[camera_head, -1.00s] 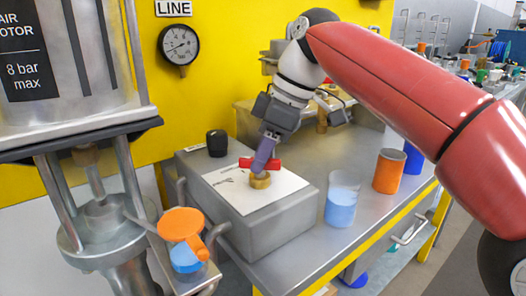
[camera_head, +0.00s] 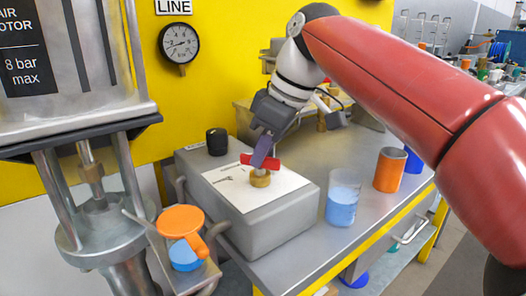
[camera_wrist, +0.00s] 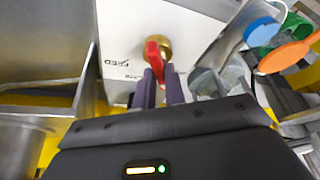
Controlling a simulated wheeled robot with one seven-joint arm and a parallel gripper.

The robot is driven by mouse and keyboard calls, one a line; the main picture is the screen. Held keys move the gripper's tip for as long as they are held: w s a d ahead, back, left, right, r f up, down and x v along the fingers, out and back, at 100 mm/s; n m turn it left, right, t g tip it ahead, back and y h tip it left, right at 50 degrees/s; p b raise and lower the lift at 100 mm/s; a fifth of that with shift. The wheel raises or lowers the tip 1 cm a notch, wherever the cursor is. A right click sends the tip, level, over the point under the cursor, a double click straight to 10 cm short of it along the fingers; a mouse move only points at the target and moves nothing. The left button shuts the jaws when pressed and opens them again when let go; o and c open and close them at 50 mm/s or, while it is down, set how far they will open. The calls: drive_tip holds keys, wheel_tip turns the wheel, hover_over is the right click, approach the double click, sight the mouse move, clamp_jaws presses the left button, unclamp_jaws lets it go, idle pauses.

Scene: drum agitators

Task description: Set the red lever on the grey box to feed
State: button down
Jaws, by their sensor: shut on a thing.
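The grey box (camera_head: 270,226) stands on the metal bench with a white plate on top. The red lever (camera_head: 263,162) sits on a brass hub (camera_head: 260,179) on that plate. My gripper (camera_head: 262,160) comes down from above with its purple fingers at the lever. In the wrist view, the red lever (camera_wrist: 155,56) runs from the brass hub down between my two fingers (camera_wrist: 159,88), which are shut on it. The word FEED (camera_wrist: 117,63) is printed left of the hub there. The lever's end is partly hidden by the fingers.
A black knob (camera_head: 217,142) is at the box's back left. A beaker of blue liquid (camera_head: 342,200) and an orange cup (camera_head: 389,170) stand to the right. An orange-lidded container (camera_head: 183,224) and the air motor stand (camera_head: 100,215) are at left.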

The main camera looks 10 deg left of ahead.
drive_tip(key=m, duration=0.1)
drive_tip(key=m+t, duration=0.1)
drive_tip(key=m, duration=0.1)
drive_tip(key=shift+s+r+m+h, duration=0.1)
drive_tip(key=shift+s+m+h, duration=0.05)
drive_tip(key=shift+m+h, duration=0.15)
drive_tip(key=m+t+p, duration=0.1)
drive_tip(key=m, duration=0.2)
drive_tip(key=shift+a+m+t+h, duration=0.1)
drive_tip(key=shift+m+t+h, duration=0.2)
drive_tip(key=shift+h, duration=0.1)
drive_tip(key=m+h, duration=0.1)
drive_tip(key=m, duration=0.3)
drive_tip(key=shift+s+a+t, duration=0.1)
drive_tip(key=shift+a+t, duration=0.05)
drive_tip(key=shift+t, duration=0.25)
drive_tip(key=shift+m+h, duration=0.9)
drive_tip(key=shift+m, duration=1)
drive_tip(key=c, duration=1.5)
unclamp_jaws()
drive_tip(key=shift+o, duration=0.2)
